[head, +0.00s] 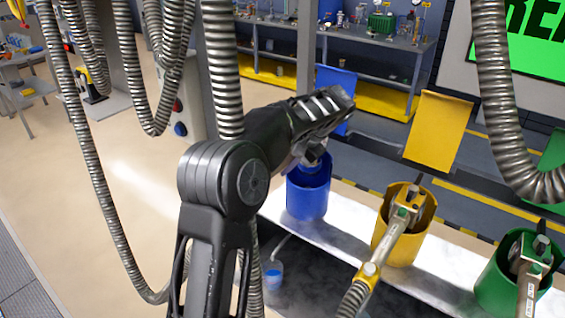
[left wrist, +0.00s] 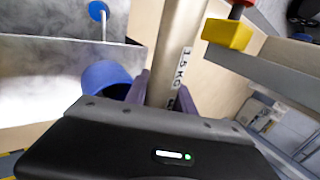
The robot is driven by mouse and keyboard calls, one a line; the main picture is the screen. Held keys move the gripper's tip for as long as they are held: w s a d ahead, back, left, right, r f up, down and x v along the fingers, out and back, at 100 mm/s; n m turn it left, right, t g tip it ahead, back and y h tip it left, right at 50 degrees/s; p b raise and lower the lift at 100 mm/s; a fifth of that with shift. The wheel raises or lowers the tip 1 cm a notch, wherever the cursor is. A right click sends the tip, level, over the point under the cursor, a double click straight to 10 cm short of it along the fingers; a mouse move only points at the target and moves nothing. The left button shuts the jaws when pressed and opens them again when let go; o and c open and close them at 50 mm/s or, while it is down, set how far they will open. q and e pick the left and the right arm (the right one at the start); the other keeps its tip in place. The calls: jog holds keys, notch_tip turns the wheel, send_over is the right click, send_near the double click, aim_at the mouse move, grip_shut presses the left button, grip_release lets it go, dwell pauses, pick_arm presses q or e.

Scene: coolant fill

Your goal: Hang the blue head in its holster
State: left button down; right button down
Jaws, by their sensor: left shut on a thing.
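The blue holster (head: 308,200) stands on the pale bench ledge in the head view, left of the yellow one. It also shows in the left wrist view (left wrist: 104,80), left of my fingers. My left gripper (left wrist: 162,92) is shut on a pale tube marked "1.5 KG" (left wrist: 180,45), which I take to be the blue head's handle. In the head view my left arm reaches above the holster and hides most of the head. I cannot tell whether the head's end is inside the holster or beside it. My right gripper is in neither view.
A yellow holster (head: 387,248) and a green holster (head: 492,290) stand to the right, each with a head in it. Grey corrugated hoses (head: 222,70) hang around my arm. A yellow block (left wrist: 228,34) lies near the held tube's right side in the wrist view.

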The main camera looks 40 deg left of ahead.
pick_arm(q)
jog(key=shift+s, duration=0.15)
jog(key=shift+f+b, duration=2.15)
jog(key=shift+f, duration=0.75)
jog(key=shift+d+f+b, duration=0.1)
jog(key=shift+f+b, duration=1)
jog(key=shift+f, duration=0.8)
dwell(0.5)
jog(key=c, duration=1)
grip_release()
jog(key=shift+o, duration=0.2)
jog(key=p+v, duration=0.1)
jog(key=v, duration=0.6)
jog(key=shift+d+r, duration=0.2)
jog(key=shift+r, duration=0.15)
